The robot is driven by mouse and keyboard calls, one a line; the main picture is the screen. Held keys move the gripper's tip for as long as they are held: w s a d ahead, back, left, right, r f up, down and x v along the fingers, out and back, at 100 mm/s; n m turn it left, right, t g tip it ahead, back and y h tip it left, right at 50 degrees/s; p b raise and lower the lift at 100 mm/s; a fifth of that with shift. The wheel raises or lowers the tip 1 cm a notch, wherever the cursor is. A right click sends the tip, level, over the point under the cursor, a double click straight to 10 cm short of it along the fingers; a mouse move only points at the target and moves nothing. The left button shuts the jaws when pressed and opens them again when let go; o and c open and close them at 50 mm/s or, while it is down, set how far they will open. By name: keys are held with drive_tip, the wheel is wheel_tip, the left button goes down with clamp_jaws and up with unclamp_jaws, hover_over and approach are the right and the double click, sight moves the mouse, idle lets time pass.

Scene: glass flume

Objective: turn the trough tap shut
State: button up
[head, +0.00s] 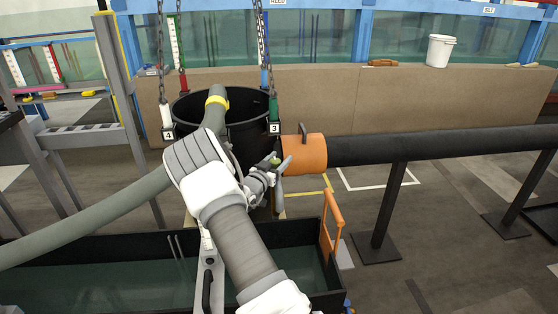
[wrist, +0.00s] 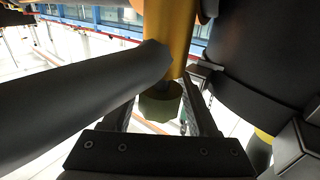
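A small olive-green knob, which looks like the trough tap (wrist: 160,105), shows in the wrist view below a yellow-orange upright part (wrist: 168,35). In the head view the green knob (head: 273,161) is partly hidden by my fingers. My gripper (head: 272,172) is beside the orange pipe end (head: 303,153), above the black trough (head: 309,236). In the wrist view, the fingers of my gripper (wrist: 163,108) are apart, one on each side of the knob. Narrow gaps seem to show there; contact is hard to tell. The trough holds dark water.
A black tub (head: 245,112) hangs on chains behind my gripper. A thick grey hose (head: 90,222) runs to its rim and also crosses the wrist view (wrist: 75,100). A black pipe (head: 430,146) extends right on posts. Open floor lies below it.

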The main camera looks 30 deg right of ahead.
drive_tip(key=shift+o, duration=0.9)
drive_tip(key=shift+a, duration=0.15)
drive_tip(key=p+v, duration=0.2)
drive_tip(key=v, duration=1.5)
drive_tip(key=shift+a, duration=0.1)
